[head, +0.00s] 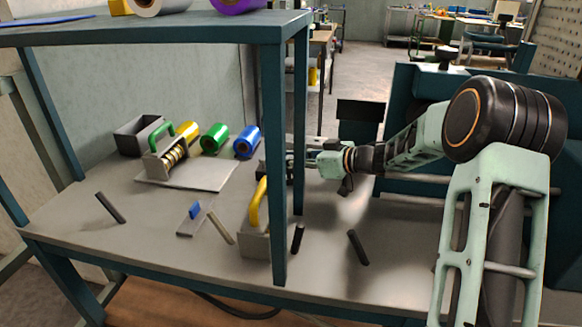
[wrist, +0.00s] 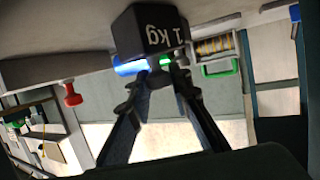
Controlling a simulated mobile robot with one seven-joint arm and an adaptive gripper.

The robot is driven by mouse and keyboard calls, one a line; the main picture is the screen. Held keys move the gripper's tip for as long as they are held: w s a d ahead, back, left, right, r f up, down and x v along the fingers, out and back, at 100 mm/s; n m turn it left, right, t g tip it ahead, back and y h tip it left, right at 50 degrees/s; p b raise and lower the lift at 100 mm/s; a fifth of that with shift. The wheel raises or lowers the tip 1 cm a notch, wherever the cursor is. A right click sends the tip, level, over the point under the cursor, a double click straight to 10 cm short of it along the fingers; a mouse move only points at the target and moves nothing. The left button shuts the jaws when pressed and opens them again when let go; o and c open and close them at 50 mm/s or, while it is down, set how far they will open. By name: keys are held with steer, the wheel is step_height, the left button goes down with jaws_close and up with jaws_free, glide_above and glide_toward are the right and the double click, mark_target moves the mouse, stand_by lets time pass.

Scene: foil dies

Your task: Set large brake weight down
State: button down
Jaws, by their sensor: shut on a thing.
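The large brake weight (wrist: 152,32) is a dark, faceted block marked "1 kg", and the lettering looks upside down in the wrist view. My gripper (wrist: 161,82) is shut on it, with the fingertips at the weight's near end. In the head view my gripper (head: 292,158) reaches over the table from the right, behind the teal front post. The post hides much of the fingertips and the held weight there. I cannot tell whether the weight touches the table surface.
The teal post (head: 275,200) and upper shelf (head: 150,30) stand close to my arm. Green (head: 214,138) and blue (head: 246,140) foil rolls and a green-handled die (head: 166,152) lie left of my gripper. A yellow-handled block (head: 257,235) stands in front. A red knob (wrist: 72,96) shows in the wrist view.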

steer(key=shift+r, duration=0.2)
steer(key=shift+f, duration=0.1)
steer(key=c, duration=1.8)
jaws_free()
steer(key=shift+f, duration=0.2)
steer(key=shift+o, duration=0.2)
steer(key=shift+s+d+r, duration=0.2)
steer(key=shift+d+r, duration=0.05)
steer(key=shift+d, duration=0.05)
steer(key=p+v, duration=0.3)
steer(key=v, duration=0.8)
steer(key=shift+s+p, duration=0.15)
steer(key=shift+p, duration=0.15)
steer(key=shift+d, duration=0.1)
